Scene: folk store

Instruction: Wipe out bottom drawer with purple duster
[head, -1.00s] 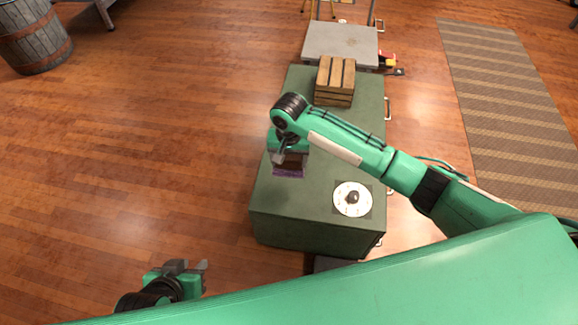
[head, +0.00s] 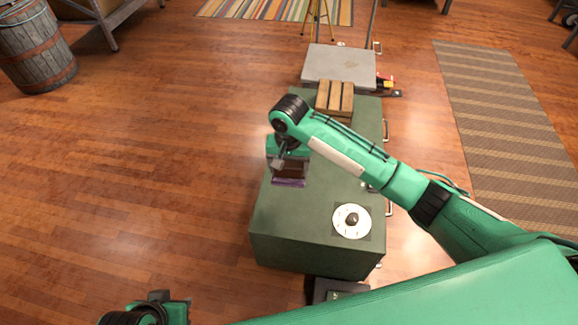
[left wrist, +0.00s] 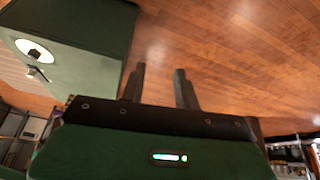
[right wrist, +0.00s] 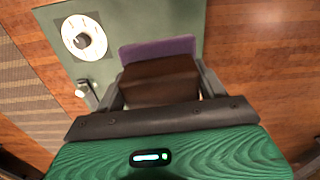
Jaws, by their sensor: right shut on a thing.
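The purple duster, a brown block with a purple pad (head: 288,183), is over the top of the green cabinet (head: 300,235). My right gripper (head: 284,165) is shut on its brown block. In the right wrist view the brown block (right wrist: 160,82) sits between the fingers, with the purple pad (right wrist: 157,49) beyond. Whether the pad touches the cabinet top is unclear. My left gripper (left wrist: 160,85) is open and empty, left of the cabinet over the floor. Metal handles (head: 388,208) show along the cabinet's right side; the drawer fronts and drawer interiors are hidden from above.
A white dial (head: 351,221) with a dark knob lies on the cabinet's near end. A wooden crate (head: 335,97) stands at its far end, with a grey-topped unit (head: 340,66) behind. A barrel (head: 38,50) stands far left. Floor left of the cabinet is clear.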

